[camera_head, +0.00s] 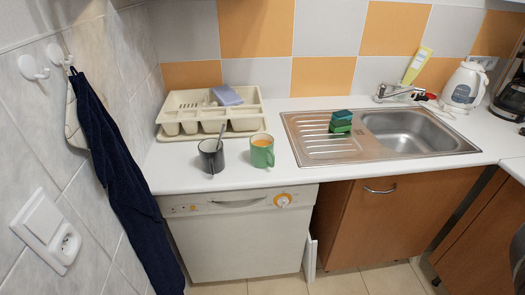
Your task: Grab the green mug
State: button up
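The green mug (262,155) stands upright on the white countertop, close to its front edge and above the dishwasher. Its inside looks orange-brown, and its handle seems to point toward the front right. A dark grey mug (211,160) with a spoon in it stands just to its left, a small gap apart. I cannot make out my gripper in this view. A dark shape cut off at the lower right edge is too partial to identify.
A cream dish rack (182,128) stands behind the mugs. A steel sink (402,133) with green sponges (341,121) on its drainboard lies to the right. A white kettle (464,88) stands far right. A dark blue cloth (115,165) hangs left. Some floor (345,283) shows in front.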

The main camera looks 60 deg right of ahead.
aim_at(264, 154)
jog(key=j+z, duration=0.1)
jog(key=z, duration=0.3)
jog(key=i+j+z, duration=0.1)
jog(key=z, duration=0.3)
jog(key=j+z, duration=0.2)
jog(key=z, duration=0.25)
jog(key=j+z, duration=0.15)
jog(key=z, duration=0.25)
jog(key=j, duration=0.65)
jog(key=k+j, duration=0.15)
jog(key=j, duration=0.5)
